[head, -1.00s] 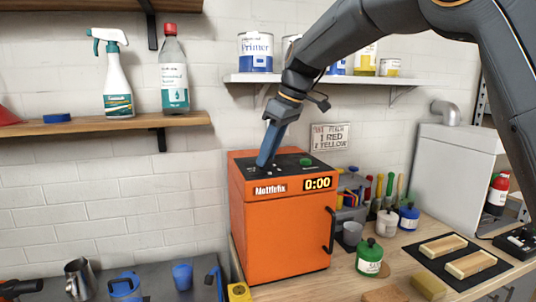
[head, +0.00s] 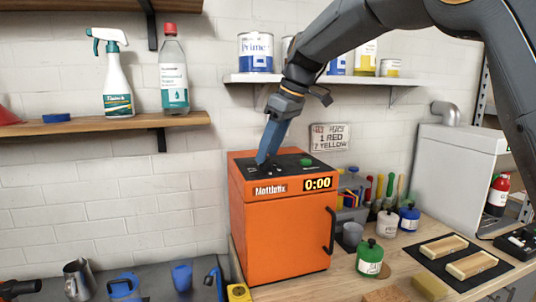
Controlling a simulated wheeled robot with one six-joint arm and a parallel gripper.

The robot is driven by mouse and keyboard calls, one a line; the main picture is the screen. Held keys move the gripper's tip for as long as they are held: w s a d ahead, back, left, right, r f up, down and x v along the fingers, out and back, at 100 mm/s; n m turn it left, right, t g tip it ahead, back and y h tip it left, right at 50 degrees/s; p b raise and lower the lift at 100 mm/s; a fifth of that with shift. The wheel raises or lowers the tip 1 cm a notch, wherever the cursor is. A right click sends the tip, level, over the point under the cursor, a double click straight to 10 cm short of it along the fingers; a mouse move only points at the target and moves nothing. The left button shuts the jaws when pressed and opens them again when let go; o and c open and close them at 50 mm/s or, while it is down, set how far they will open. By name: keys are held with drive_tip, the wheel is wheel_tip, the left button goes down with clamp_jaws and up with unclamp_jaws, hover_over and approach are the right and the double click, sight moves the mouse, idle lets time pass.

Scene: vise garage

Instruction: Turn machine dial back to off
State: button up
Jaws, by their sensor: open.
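The orange machine (head: 287,237), marked "Mattlefix", stands on the wooden bench with a black handle on its door. Its black top panel carries a green button (head: 305,162), and a lit display (head: 317,184) on the front reads 0:00. My gripper (head: 262,161) points down at the left part of the top panel, its tips at or just above the surface. The gripper is open; the gap between its fingers is hard to see from here. No dial can be clearly made out; the gripper covers that part of the panel. Whether it touches anything there I cannot tell.
A shelf with paint cans (head: 255,52) hangs behind my arm. A green-lidded jar (head: 369,258) and several brushes stand right of the machine. A spray bottle (head: 117,85) stands on the left shelf.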

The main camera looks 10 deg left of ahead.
drive_tip(key=b+v, duration=0.1)
drive_tip(key=v, duration=0.5)
drive_tip(key=shift+r, duration=0.25)
drive_tip(key=shift+d, duration=0.15)
